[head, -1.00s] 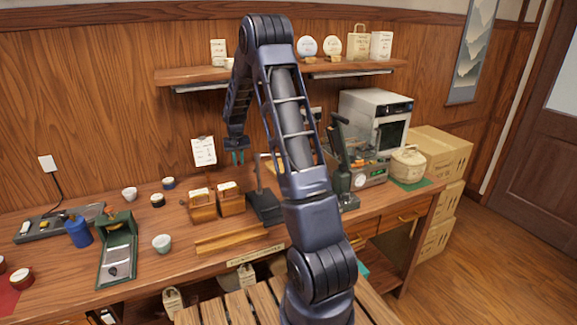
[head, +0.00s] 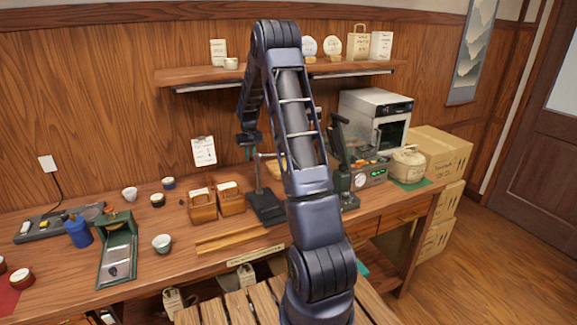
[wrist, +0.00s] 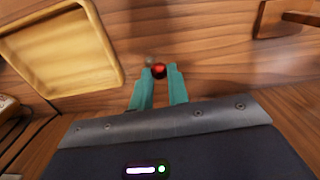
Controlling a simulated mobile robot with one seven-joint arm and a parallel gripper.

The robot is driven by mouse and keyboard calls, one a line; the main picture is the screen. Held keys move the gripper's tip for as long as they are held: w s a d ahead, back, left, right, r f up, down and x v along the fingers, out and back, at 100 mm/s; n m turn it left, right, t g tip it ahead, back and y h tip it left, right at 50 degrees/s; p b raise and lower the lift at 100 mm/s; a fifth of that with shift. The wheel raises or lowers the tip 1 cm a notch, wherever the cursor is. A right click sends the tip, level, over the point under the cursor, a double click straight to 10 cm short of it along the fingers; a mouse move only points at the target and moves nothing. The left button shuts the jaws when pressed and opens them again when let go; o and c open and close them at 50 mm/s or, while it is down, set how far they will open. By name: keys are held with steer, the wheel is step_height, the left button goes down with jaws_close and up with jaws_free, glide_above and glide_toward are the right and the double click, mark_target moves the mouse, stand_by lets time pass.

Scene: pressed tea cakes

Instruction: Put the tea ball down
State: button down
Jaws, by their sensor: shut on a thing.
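My gripper (head: 249,152) hangs pointing down above the back of the counter, beside the thin post of a black-based stand (head: 266,207). In the wrist view its teal fingers (wrist: 160,70) are shut on a small shiny red ball, the tea ball (wrist: 159,71), at the fingertips. A blurred greyish spot touches the ball's upper left, and I cannot tell what it is. The tea ball is too small to make out in the head view. A light wooden tray (wrist: 113,76) lies to the left of the fingers in the wrist view.
Two wooden caddies (head: 203,212) stand left of the stand. A dark green press (head: 343,175) and a device with lit digits (head: 371,178) are to the right. A shelf (head: 190,76) runs above.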

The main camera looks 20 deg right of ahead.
steer(key=shift+s+d+r+n, duration=0.9)
steer(key=shift+d+n, duration=5.6)
steer(key=shift+d, duration=3.25)
steer(key=f, duration=0.9)
steer(key=shift+w, duration=0.25)
steer(key=c, duration=1.3)
jaws_free()
steer(key=shift+f, duration=0.1)
steer(key=shift+c, duration=0.2)
step_height(320, 180, up, 7)
steer(key=shift+f, duration=0.2)
steer(key=shift+r, duration=0.6)
